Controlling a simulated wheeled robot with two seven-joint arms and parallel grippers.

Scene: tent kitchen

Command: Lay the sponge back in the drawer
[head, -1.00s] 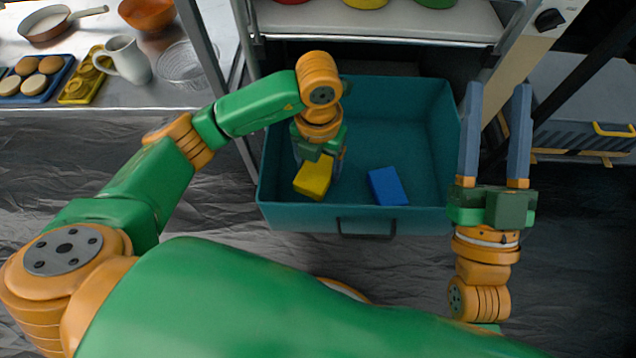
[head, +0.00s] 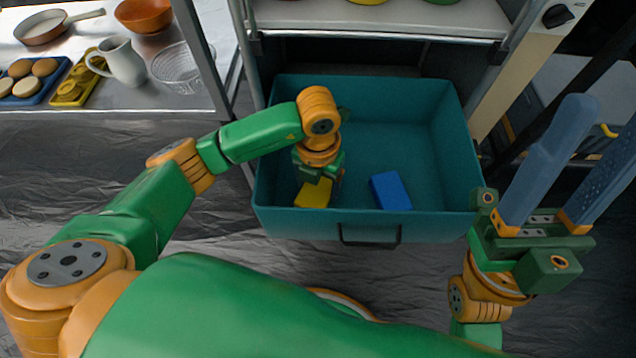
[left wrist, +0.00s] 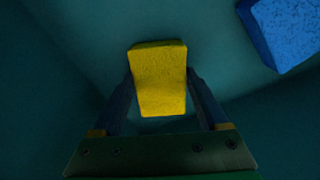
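The yellow sponge (head: 313,194) is inside the teal drawer (head: 358,229), at its left near the front wall. My left gripper (head: 318,180) reaches down into the drawer. In the left wrist view, its fingers (left wrist: 160,88) press on both sides of the yellow sponge (left wrist: 160,65). I cannot tell whether the sponge touches the drawer floor. A blue sponge-like block (head: 390,191) lies on the drawer floor to the right, apart from it; it also shows in the left wrist view (left wrist: 285,30). My right gripper (head: 600,120) is open and empty, outside the drawer at the right.
The drawer is pulled out below a shelf (head: 380,20), and its back and right floor are clear. A metal counter (head: 120,90) at the left holds a white jug (head: 122,62), a glass bowl (head: 183,66), a pan (head: 42,28) and an orange bowl (head: 145,14).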

